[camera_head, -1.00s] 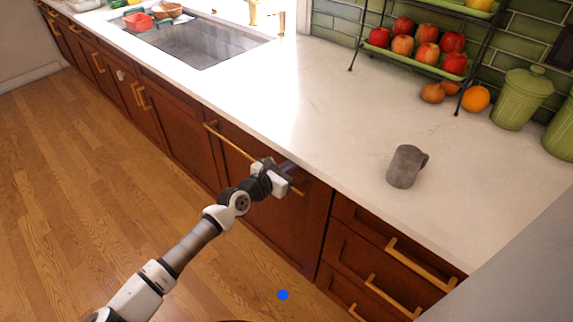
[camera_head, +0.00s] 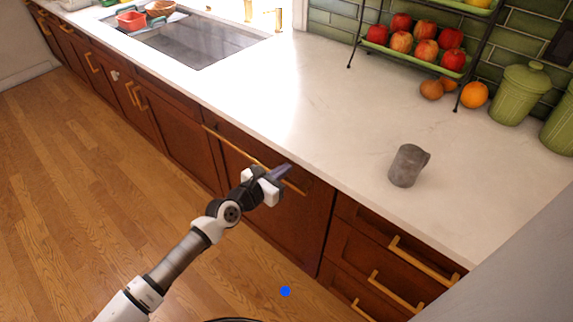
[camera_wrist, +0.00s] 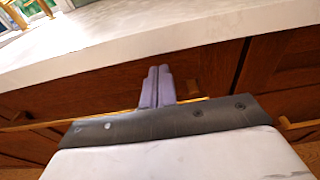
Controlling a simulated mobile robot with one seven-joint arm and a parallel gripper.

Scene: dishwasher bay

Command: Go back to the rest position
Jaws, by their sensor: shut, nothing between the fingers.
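My gripper (camera_head: 283,171) is in front of the dark wood dishwasher panel (camera_head: 250,185), just below the counter's front edge. Its fingers are together and hold nothing. In the wrist view, my gripper (camera_wrist: 157,84) shows two grey-purple fingers side by side, pointing toward the wooden front and the counter edge. The long brass handle (camera_head: 228,147) of the panel runs behind the gripper and is partly hidden by it. The panel is upright and closed.
A grey mug (camera_head: 408,166) stands on the white counter (camera_head: 310,110). Drawers with brass handles (camera_head: 422,254) are to the right. A sink (camera_head: 205,45), a fruit rack (camera_head: 415,57) and a green canister (camera_head: 520,93) are farther back. The wood floor (camera_head: 75,180) at left is clear.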

